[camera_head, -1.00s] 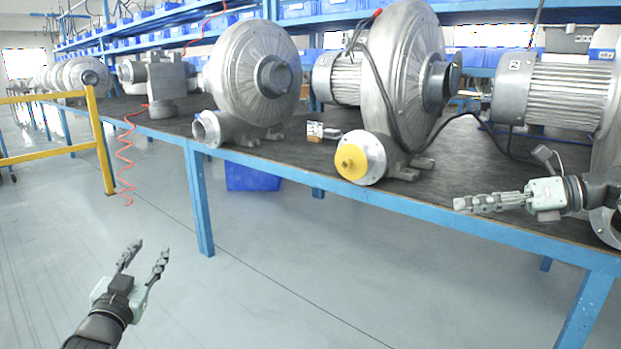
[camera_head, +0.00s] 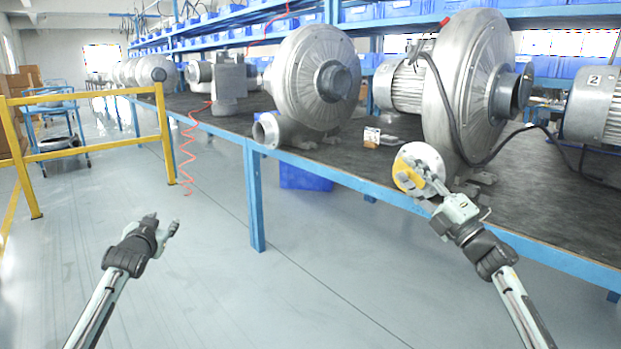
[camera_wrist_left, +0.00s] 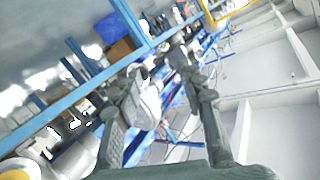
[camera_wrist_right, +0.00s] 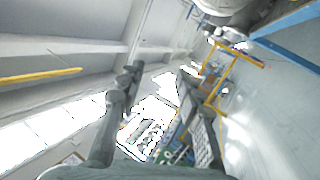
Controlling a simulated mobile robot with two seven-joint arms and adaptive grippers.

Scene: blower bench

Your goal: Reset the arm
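My left gripper (camera_head: 161,222) is at the lower left of the head view, over the floor and in front of the bench. Its fingers stand apart and are empty in the left wrist view (camera_wrist_left: 155,72). My right gripper (camera_head: 428,172) points up and left at the bench's front edge. It overlaps the yellow disc (camera_head: 403,177) on a blower's port in the head view; I cannot tell whether they touch. Its fingers are apart with nothing between them in the right wrist view (camera_wrist_right: 158,82).
A black-topped bench with blue edges (camera_head: 345,181) carries several grey blowers, including a middle blower (camera_head: 300,75) and a nearer one (camera_head: 465,75) with a black cable. A yellow rail (camera_head: 85,97) stands at left. Floor between my arms is clear.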

